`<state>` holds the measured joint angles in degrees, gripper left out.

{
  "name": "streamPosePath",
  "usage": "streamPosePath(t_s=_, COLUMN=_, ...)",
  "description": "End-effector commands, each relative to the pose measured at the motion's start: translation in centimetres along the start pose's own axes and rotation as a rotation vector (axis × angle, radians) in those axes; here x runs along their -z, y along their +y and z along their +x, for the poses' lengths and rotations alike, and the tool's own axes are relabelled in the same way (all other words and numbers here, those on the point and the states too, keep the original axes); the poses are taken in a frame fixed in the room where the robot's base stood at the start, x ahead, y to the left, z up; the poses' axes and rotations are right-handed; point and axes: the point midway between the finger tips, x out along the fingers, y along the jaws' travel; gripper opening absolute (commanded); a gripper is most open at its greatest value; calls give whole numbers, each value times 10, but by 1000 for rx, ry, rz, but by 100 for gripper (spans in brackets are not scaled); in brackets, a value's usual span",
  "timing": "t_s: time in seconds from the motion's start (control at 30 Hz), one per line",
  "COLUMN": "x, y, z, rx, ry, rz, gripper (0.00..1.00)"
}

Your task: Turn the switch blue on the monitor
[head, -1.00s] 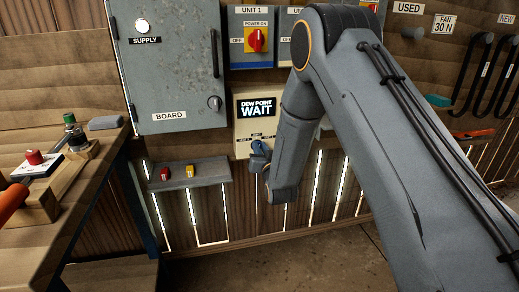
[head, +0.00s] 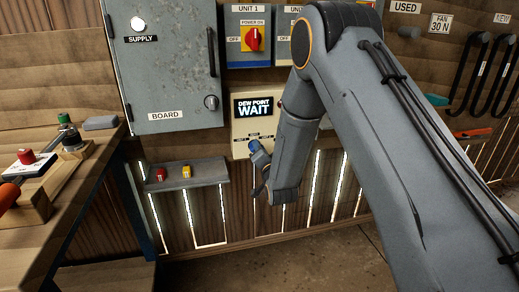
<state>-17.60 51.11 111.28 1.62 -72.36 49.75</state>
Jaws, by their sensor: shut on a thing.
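The monitor (head: 239,136) is a cream panel on the wall, below the unit switches. Small labels sit under the screen, too small to read fully. The blue switch (head: 254,146) shows at the lower part of the panel. My gripper (head: 258,155) is at the blue switch and shut on it. My gripper and forearm hide part of the switch and the panel's right side.
A grey board cabinet (head: 170,75) hangs left of the monitor. The UNIT 1 box (head: 247,61) with a red switch is above. A small shelf (head: 205,172) with a red and a yellow piece is below left. A wooden bench (head: 85,178) stands at left.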

Motion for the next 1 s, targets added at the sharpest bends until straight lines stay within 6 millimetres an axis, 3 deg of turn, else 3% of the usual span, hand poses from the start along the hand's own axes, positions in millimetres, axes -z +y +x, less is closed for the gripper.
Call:
streamPosePath(t_s=0.43, x=2, y=-1, z=1, rx=3, ry=4, rz=13, gripper=0)
streamPosePath(t_s=0.47, x=2, y=-1, z=1, rx=3, ry=4, rz=13, gripper=17)
streamPosePath(t_s=0.57, x=2, y=-1, z=1, rx=1, ry=4, rz=12, gripper=34)
streamPosePath(t_s=1.0, x=2, y=2, z=1, rx=-4, ry=4, rz=11, gripper=34)
